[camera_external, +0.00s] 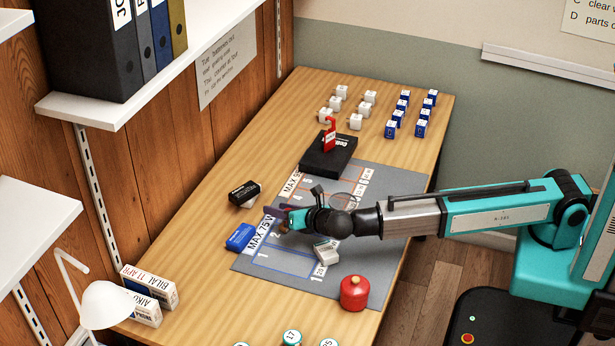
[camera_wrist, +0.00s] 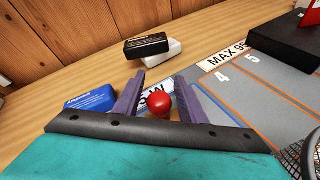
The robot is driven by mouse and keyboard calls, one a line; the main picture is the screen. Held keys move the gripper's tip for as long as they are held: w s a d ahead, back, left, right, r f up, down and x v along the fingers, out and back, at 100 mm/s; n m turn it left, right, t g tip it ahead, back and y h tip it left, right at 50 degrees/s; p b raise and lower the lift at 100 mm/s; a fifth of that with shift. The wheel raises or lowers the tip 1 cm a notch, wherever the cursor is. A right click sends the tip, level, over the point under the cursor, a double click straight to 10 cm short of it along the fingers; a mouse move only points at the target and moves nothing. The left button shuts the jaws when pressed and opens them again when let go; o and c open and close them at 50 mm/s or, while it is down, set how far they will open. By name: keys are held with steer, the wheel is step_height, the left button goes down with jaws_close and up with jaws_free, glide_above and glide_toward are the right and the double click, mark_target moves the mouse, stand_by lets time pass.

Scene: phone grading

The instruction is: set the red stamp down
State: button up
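The red stamp shows in the wrist view as a round red knob (camera_wrist: 160,104). It stands between the two purple fingers of my gripper (camera_wrist: 160,80), over the "MAX 75W" label. A narrow gap seems to show between the knob and each finger, so the fingers look open around it. The stamp's lower part is hidden in that view. In the external view my gripper (camera_external: 284,217) is low over the left part of the grey mat (camera_external: 400,183), by the "MAX 75W" label; the stamp's red knob cannot be made out there.
A blue box (camera_external: 240,237) lies left of my gripper, and a black-and-white block (camera_external: 244,194) lies beyond it. A black case (camera_external: 328,155) with a red tag is at the mat's far end. A small white box (camera_external: 326,251) and a red canister (camera_external: 354,293) are nearer.

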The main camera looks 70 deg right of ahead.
steer(key=shift+r, duration=0.15)
steer(key=v, duration=1.2)
stand_by(0.7)
